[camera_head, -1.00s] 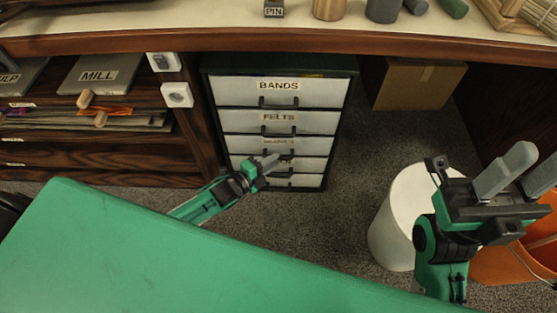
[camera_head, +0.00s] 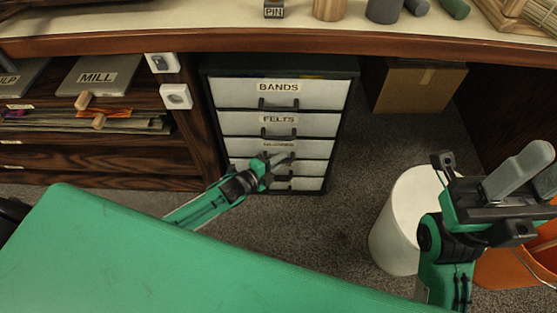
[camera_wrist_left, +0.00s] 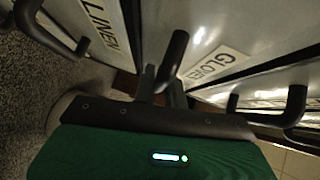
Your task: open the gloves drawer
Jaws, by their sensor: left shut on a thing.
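A dark drawer cabinet (camera_head: 212,112) with pale drawer fronts stands under the bench in the head view. I cannot tell whether the drawer stands slightly out. My right gripper (camera_head: 541,165) is open and empty at the right.
The felts drawer (camera_head: 308,124) and bands drawer (camera_head: 238,92) are above. A white bin (camera_head: 392,230) and an orange bucket (camera_head: 500,272) stand right. A cardboard box (camera_head: 415,85) is under the bench. Carpet is clear between cabinet and bin.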

